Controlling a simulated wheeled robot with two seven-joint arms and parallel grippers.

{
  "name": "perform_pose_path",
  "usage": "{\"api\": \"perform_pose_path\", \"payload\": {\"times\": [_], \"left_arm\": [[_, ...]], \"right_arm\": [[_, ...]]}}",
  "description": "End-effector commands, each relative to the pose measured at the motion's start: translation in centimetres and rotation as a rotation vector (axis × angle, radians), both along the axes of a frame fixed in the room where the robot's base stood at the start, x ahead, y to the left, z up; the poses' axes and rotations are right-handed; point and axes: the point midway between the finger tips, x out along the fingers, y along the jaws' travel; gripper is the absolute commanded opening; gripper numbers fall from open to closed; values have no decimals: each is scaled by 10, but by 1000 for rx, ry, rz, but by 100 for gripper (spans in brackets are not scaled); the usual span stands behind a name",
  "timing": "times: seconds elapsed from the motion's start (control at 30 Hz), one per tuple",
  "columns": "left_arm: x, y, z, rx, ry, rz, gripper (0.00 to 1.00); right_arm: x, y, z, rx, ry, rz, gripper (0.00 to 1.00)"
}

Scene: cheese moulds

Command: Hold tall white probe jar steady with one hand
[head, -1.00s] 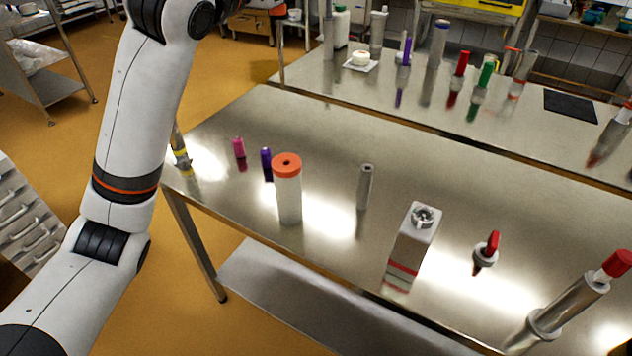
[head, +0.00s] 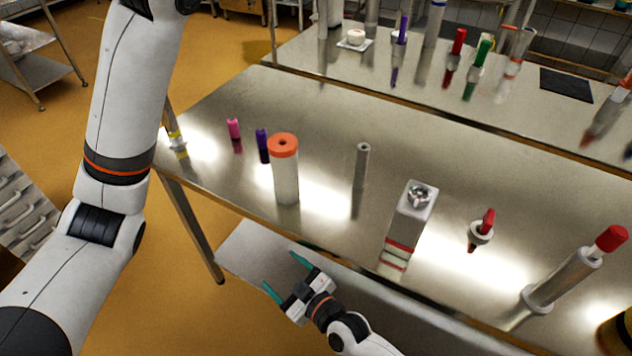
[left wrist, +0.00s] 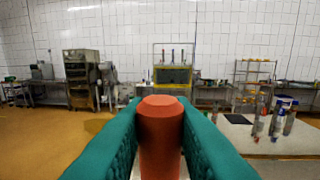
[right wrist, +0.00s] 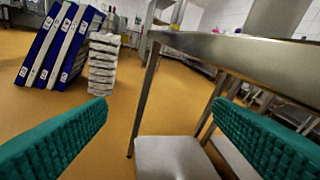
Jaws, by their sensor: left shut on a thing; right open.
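The tall white probe jar (head: 286,182), a white cylinder with an orange lid with a dark hole in its middle, stands upright near the table's front edge in the head view. My right gripper (head: 282,276) is open and empty, below and in front of the table edge, apart from the jar; its teal fingers also show in the right wrist view (right wrist: 160,110). My left gripper (left wrist: 160,125) is shut on an orange-red cylinder (left wrist: 160,140) in the left wrist view; its lower part is mostly hidden. My left gripper is outside the head view.
The steel table (head: 320,130) also holds a grey tube (head: 361,165), a white carton (head: 411,215), a small red-topped item (head: 482,227) and a red-capped metal cylinder (head: 570,275). Pink (head: 233,128) and purple (head: 262,140) pieces stand left of the jar. A lower shelf (head: 255,255) is under the table.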

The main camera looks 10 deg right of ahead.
Motion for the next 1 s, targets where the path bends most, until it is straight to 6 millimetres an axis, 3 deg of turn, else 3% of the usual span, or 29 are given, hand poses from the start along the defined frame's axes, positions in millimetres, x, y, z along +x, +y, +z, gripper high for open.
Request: {"api": "perform_pose_path", "payload": {"times": [0.03,0.13,0.3,0.5,0.73,1.0], "left_arm": [[0,0,0,0,0,0,0],[0,0,0,0,0,0,0],[0,0,0,0,0,0,0],[0,0,0,0,0,0,0],[0,0,0,-1,-1,0,0],[0,0,0,0,0,0,0]], "right_arm": [[1,9,26,24,-53,21,76],[9,14,76,80,-127,46,76],[51,-28,131,190,-67,16,76],[80,-66,178,286,-2,-33,76],[94,-76,193,324,23,-56,76],[131,-50,194,326,24,-56,76]]}}
